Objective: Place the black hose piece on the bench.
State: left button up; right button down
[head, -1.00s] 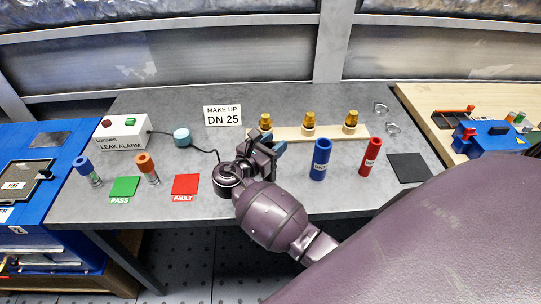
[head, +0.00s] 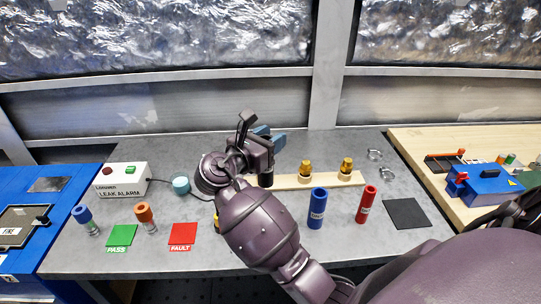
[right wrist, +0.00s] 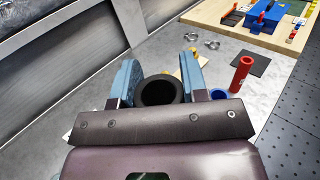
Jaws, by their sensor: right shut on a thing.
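The black hose piece (right wrist: 147,92) sits between the two blue fingers of my right gripper (right wrist: 160,82) in the right wrist view, its open round end facing the camera. In the head view my right gripper (head: 266,142) is above the grey bench (head: 340,255), near the left end of the wooden rail. A dark part of the hose piece (head: 266,180) shows below the fingers. I cannot tell its exact height over the bench. My left gripper is not in view.
Brass fittings (head: 305,169) stand on the wooden rail (head: 285,182). Blue (head: 317,208) and red (head: 366,204) hose pieces stand upright in front of it. A black square (head: 407,213) lies right; green (head: 121,236) and red (head: 183,234) pads lie left. The leak alarm (head: 122,180) stands back left.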

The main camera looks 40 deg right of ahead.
aim_at(407, 212)
jog(key=k+l+z, duration=0.1)
jog(key=l+z, duration=0.2)
jog(key=l, duration=0.35)
jog(key=l+z, duration=0.3)
jog(key=l, duration=0.35)
jog(key=k, duration=0.05)
